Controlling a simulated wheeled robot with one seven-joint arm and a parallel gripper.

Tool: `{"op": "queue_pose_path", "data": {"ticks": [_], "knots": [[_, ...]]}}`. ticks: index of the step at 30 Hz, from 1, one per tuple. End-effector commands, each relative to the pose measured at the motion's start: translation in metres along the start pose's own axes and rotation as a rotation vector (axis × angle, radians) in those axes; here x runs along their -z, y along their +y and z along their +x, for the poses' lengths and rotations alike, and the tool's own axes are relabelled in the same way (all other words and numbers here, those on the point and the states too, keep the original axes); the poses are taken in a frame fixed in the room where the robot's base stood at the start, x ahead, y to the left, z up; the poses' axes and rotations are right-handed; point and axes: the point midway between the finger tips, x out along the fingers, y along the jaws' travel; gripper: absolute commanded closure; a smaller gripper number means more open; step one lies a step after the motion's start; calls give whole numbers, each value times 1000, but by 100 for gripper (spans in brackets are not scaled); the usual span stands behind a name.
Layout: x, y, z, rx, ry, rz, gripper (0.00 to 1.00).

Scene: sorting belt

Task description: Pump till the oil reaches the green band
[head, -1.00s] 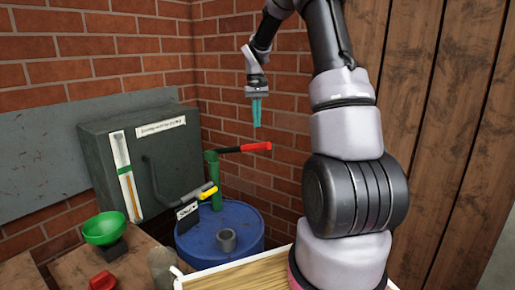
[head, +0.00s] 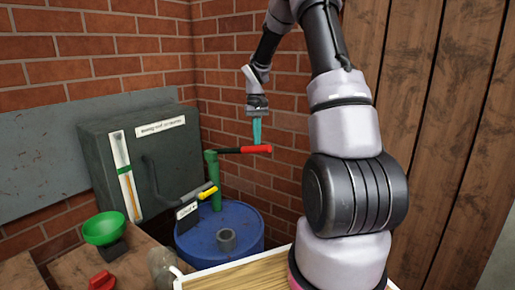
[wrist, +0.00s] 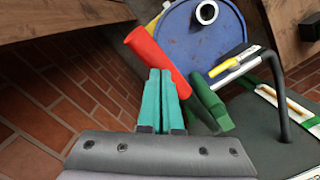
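The hand pump has a green post (head: 215,185) on the blue drum (head: 205,243) and a lever with a red grip (head: 257,149), roughly level. My gripper (head: 257,142) points down at the red grip's outer end, its teal fingers together. In the wrist view the fingertips (wrist: 160,71) overlap the red grip (wrist: 155,55); no grip between them shows, and contact is unclear. The gauge (head: 125,175) is on the dark tank's front (head: 165,165). Its orange column ends near or just below a small green band (head: 123,169); the exact level is too small to tell.
A dark bent pipe (head: 155,180) and a yellow-handled part (head: 208,192) lie left of the pump. A green funnel (head: 104,229) and a red knob (head: 102,281) are on the wooden bench at lower left. Brick wall stands behind the drum.

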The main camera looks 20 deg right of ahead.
Motion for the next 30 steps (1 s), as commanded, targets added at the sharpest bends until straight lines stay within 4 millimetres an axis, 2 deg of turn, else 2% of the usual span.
{"op": "queue_pose_path", "data": {"ticks": [4, 12, 15, 30], "knots": [[0, 0, 6, 0, -3, -1, 100], [3, -1, 37, 1, -4, -2, 100], [4, -1, 43, 0, -2, -1, 100], [7, 0, 43, 0, -1, -1, 100]]}}
